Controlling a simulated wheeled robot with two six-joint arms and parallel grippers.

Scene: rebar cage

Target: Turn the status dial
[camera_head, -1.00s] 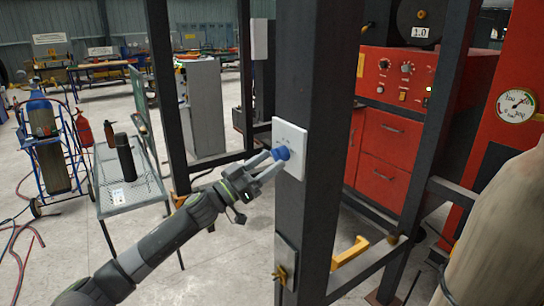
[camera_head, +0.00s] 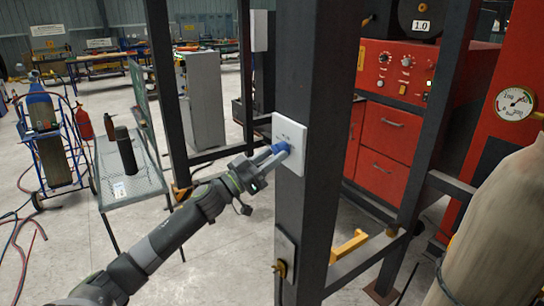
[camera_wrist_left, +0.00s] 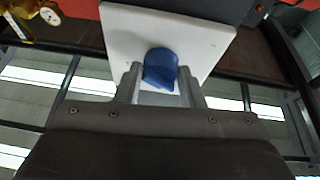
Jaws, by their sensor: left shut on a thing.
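The status dial (camera_head: 280,148) is a blue knob on a white square plate (camera_head: 296,159) fixed to a dark upright post. My left gripper (camera_head: 274,154) reaches it from the left and is shut on the dial. In the left wrist view the blue dial (camera_wrist_left: 160,68) sits between the two grey fingers of my left gripper (camera_wrist_left: 161,78), in front of the white plate (camera_wrist_left: 205,42). The dial's marks are too small to read. My right gripper is not in view.
The dark post (camera_head: 306,80) stands close in front of me. Behind it are a red cabinet (camera_head: 392,130) and a round gauge (camera_head: 515,103). A mesh table (camera_head: 140,188) with a dark cylinder (camera_head: 125,150) stands left of my arm. A tan cylinder (camera_head: 500,225) is near right.

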